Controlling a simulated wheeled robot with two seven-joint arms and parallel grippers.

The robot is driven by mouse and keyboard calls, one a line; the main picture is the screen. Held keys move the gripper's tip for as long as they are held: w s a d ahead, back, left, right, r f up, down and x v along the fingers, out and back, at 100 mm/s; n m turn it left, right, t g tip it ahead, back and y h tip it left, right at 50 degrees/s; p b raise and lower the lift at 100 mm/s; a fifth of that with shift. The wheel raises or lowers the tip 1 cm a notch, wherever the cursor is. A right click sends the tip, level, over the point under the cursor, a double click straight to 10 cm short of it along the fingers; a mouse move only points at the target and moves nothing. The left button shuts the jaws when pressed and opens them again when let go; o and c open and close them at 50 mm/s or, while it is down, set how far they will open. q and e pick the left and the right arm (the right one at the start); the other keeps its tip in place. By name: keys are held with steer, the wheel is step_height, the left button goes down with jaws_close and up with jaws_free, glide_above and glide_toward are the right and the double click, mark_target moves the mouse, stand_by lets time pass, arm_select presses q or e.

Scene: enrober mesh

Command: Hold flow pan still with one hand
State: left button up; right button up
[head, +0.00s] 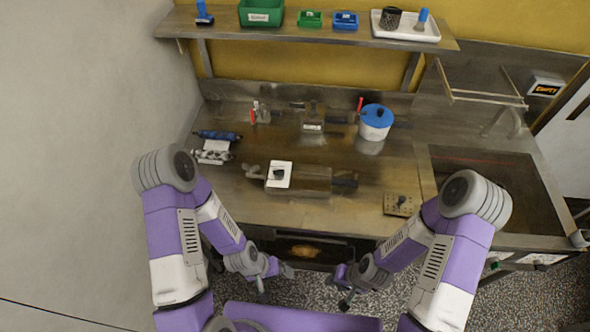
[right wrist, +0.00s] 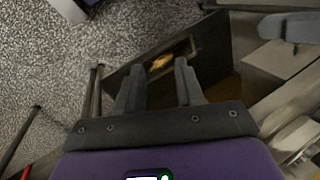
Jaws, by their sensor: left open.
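A low metal pan (head: 312,182), which looks like the flow pan, sits on the steel counter near the middle of the head view. A white square with a dark knob (head: 280,174) is at its left end. A dark handle sticks out to its right. My left gripper (head: 275,283) is open and empty in front of the counter's front edge. My right gripper (head: 342,287) is also in front of the edge, apart from the pan. In the right wrist view my right gripper (right wrist: 158,82) is open with nothing between its fingers.
A blue-lidded white pot (head: 375,124) stands at the back right. Rollers (head: 215,140) lie at the left, a perforated block (head: 399,205) at the front right. A shelf (head: 300,32) with bins hangs above. A sink (head: 485,185) is at the right. The front left counter is clear.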

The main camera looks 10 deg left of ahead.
step_height(320, 180, up, 3)
steer(key=shift+f+p, duration=0.15)
steer(key=shift+p, duration=0.45)
steer(key=shift+w, duration=0.1)
